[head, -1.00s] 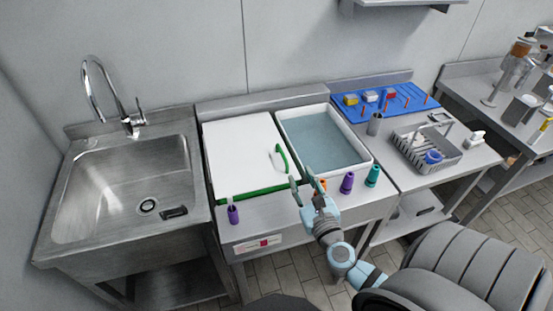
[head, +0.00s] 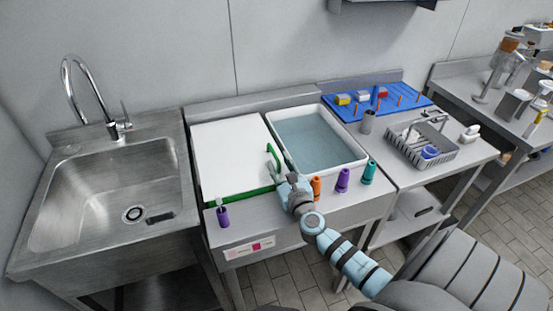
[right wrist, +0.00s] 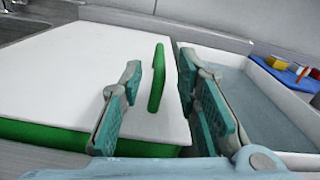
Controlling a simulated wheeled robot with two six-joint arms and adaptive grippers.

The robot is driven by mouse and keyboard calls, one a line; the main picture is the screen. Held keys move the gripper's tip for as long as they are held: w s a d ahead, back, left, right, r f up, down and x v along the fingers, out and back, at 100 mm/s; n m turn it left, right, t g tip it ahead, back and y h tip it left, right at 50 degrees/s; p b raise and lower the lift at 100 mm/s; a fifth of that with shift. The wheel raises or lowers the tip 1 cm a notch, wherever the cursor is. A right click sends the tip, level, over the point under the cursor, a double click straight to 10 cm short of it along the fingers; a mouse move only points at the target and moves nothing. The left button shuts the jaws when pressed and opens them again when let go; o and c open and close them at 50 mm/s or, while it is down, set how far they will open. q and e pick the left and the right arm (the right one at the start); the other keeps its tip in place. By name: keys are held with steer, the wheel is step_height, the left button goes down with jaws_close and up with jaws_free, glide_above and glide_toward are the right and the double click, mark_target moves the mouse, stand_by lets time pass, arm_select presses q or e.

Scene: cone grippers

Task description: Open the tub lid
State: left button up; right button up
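The tub lid (head: 230,150) is a flat white panel with a green front edge, and it lies level and closed left of the open water tub. Its upright green handle (head: 270,156) stands near the lid's right edge. My right gripper (head: 281,168) is just in front of the handle, partly covering its lower part in the head view. I see no contact. My left gripper is not in view.
The open white tub (head: 358,163) of water is right of the lid. A purple cone (head: 223,217) stands front left; orange (head: 316,187), purple (head: 342,180) and teal (head: 369,172) cones stand along the front right. A sink (head: 110,190) is at the left.

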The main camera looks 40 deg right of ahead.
steer(key=x, duration=0.3)
steer(key=shift+w, duration=0.2)
jaws_close()
